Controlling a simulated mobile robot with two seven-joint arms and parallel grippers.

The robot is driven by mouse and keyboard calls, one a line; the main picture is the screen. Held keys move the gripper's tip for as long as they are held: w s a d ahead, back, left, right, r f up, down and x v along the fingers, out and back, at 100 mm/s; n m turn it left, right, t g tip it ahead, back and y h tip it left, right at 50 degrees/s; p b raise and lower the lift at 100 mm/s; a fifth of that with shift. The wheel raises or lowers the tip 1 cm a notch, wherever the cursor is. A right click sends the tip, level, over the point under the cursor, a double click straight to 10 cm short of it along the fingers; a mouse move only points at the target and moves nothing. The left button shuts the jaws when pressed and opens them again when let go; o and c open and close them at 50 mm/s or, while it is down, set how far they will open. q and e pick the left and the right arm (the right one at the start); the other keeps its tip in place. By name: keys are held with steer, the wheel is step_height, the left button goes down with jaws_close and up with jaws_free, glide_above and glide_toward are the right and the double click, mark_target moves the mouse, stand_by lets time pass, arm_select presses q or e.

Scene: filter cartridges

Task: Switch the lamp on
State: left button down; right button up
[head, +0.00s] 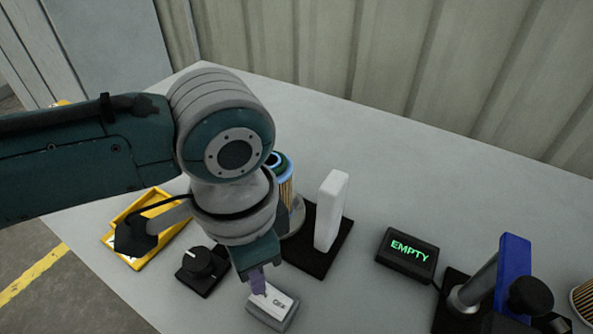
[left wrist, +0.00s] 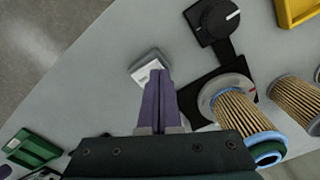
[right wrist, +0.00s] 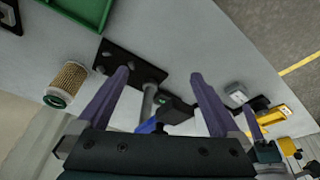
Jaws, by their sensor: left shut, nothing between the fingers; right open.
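A small grey box with a white rocker switch (head: 271,304) sits near the table's front edge; it also shows in the left wrist view (left wrist: 147,66). My left gripper (head: 258,281) is shut and empty, fingers pointing down, with its tips at the switch; whether they press it I cannot tell. A white upright panel (head: 331,210) on a black base stands behind it and looks unlit; I cannot tell if it is the lamp. A black dial box (head: 202,264) stands left of the switch. My right gripper (right wrist: 158,78) is open and empty above the table.
A pleated filter cartridge (head: 285,183) stands partly behind my left arm. A yellow tray (head: 143,255) lies at the left. A black display reading EMPTY (head: 407,252) and a blue-handled press (head: 512,280) are at the right. A green tray (right wrist: 85,12) shows in the right wrist view.

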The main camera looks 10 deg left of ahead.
arm_select(q)
steer(key=shift+f+b, duration=0.6)
steer(key=shift+f, duration=0.25)
stand_by(0.5)
steer(key=shift+r, duration=0.15)
step_height(320, 180, up, 7)
steer(key=p, duration=0.8)
stand_by(0.4)
